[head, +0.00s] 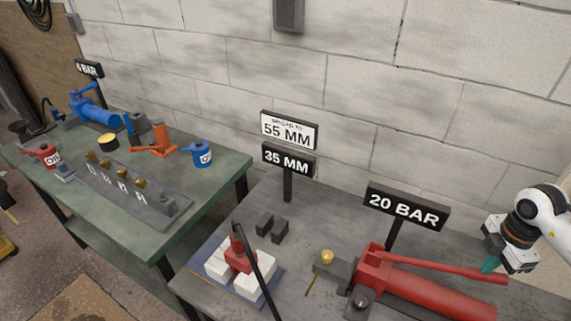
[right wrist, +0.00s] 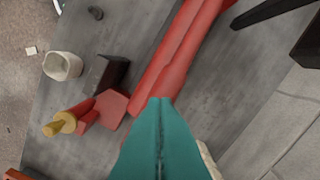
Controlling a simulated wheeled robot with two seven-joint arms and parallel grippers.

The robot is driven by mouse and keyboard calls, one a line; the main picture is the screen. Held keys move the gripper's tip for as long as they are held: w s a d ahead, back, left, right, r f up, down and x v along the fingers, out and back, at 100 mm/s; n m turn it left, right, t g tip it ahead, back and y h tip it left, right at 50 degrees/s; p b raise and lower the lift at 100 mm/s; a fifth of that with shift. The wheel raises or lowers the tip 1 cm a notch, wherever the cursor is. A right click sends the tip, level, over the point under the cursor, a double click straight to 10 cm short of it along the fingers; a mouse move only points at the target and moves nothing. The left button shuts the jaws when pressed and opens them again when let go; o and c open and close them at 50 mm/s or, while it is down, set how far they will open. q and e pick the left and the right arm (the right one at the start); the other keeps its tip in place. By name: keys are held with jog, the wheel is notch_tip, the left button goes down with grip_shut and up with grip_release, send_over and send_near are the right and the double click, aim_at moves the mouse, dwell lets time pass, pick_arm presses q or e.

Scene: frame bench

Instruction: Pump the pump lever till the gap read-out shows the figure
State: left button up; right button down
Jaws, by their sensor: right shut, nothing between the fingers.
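The red hand pump (head: 440,295) lies on the grey bench, its long red pump lever (head: 440,264) low and nearly level above the body. The pump also shows in the right wrist view (right wrist: 178,55). The gap read-out (head: 288,159) shows 35 MM; the white sign (head: 289,130) above it says spread to 55 MM. A red spreader (head: 240,256) stands between white blocks. My right gripper (head: 489,266) is shut and empty, its teal fingertips (right wrist: 160,104) over the lever near its free end. I cannot tell whether they touch it. My left gripper is not in view.
A 20 BAR sign (head: 406,207) stands behind the pump. A brass-topped valve (head: 327,258) and two dark blocks (head: 272,226) are on the bench. A green table (head: 205,190) at left holds a blue pump (head: 95,110) and oil cans. The wall is close behind.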

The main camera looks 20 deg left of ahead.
notch_tip(320, 180, down, 7)
jog(key=b, duration=0.4)
jog(key=shift+f, duration=0.2)
notch_tip(320, 180, up, 8)
jog(key=p, duration=0.6)
jog(key=shift+r, duration=0.2)
jog(key=shift+f, duration=0.1)
notch_tip(320, 180, down, 9)
jog(key=b, duration=0.6)
notch_tip(320, 180, up, 9)
jog(key=p, duration=0.6)
dwell(0.7)
